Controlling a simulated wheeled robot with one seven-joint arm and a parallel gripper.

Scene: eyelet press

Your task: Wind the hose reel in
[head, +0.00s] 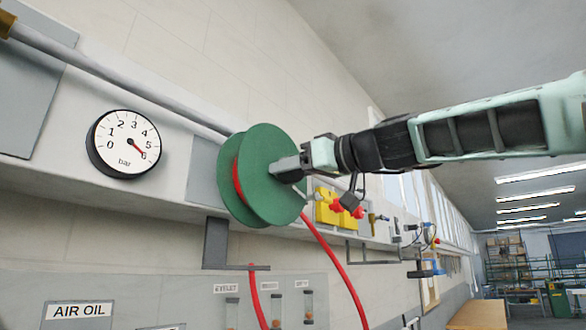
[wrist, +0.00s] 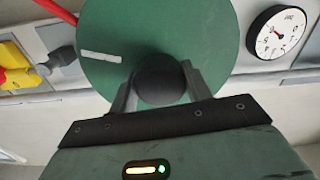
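The hose reel is a green drum (head: 266,178) on the wall, wound with red hose (head: 236,183). Its round face also shows in the wrist view (wrist: 212,30), with a pale mark on it. A round dark knob (wrist: 160,80) stands out from the reel's face. My gripper (head: 285,168) is at the reel's front. In the wrist view its two fingers (wrist: 160,72) stand on either side of the knob, close to it. I cannot tell whether both press on it.
Red hose (head: 335,262) hangs below. A grey pipe (head: 115,75) runs along the wall.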

